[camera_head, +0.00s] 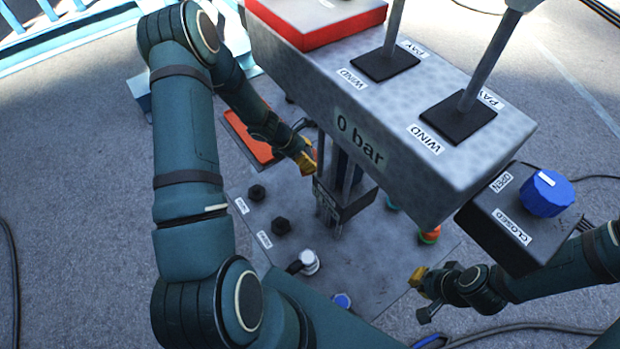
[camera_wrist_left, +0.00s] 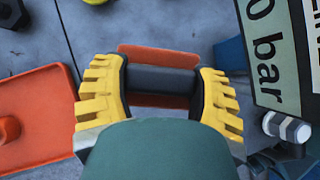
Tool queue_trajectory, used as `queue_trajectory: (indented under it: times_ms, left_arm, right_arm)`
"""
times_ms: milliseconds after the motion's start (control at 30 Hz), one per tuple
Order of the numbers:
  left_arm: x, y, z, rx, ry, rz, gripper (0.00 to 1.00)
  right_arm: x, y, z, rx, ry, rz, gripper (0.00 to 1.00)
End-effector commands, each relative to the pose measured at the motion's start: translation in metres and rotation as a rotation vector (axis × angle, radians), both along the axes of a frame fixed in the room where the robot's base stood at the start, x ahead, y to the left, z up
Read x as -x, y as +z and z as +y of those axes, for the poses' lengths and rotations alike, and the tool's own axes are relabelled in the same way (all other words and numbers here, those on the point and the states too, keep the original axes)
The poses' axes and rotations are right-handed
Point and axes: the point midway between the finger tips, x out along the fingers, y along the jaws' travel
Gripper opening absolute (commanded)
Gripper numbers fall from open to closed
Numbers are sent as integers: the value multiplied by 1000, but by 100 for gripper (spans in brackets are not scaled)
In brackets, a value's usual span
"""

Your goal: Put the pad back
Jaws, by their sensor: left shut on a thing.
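My left gripper (camera_head: 304,157) is beside the post under the grey control box, toward its left side. In the left wrist view my left gripper (camera_wrist_left: 163,88) is shut on a dark bar across an orange-red plate, which I take to be the pad (camera_wrist_left: 158,56). The pad's orange edge (camera_head: 313,156) barely shows in the head view, mostly hidden by the fingers. A flat orange-red tray (camera_head: 250,133) lies left of the gripper; it also shows in the left wrist view (camera_wrist_left: 30,122). My right gripper (camera_head: 430,285) is at lower right, its jaw opening unclear.
The grey control box (camera_head: 345,120) with two levers and a "0 bar" label overhangs the work area. A box with a blue knob (camera_head: 547,193) is at right. Cables lie on the ground.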

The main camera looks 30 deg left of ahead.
Motion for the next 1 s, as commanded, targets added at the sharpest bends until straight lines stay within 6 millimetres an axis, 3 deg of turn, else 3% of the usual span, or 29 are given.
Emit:
queue_trajectory:
  times_ms: [233,533,700,1000]
  left_arm:
    - [1,-45,-2,2,3,5,22]
    - [0,-69,-1,1,1,2,22]
    - [1,-93,-1,3,2,3,22]
    - [0,-97,-1,1,0,1,22]
  right_arm:
    - [-2,-14,0,1,-1,-5,0]
    - [-3,-19,0,1,-1,-8,0]
    - [-4,-26,-1,3,-2,-11,0]
    - [-5,-26,-1,3,-2,-12,0]
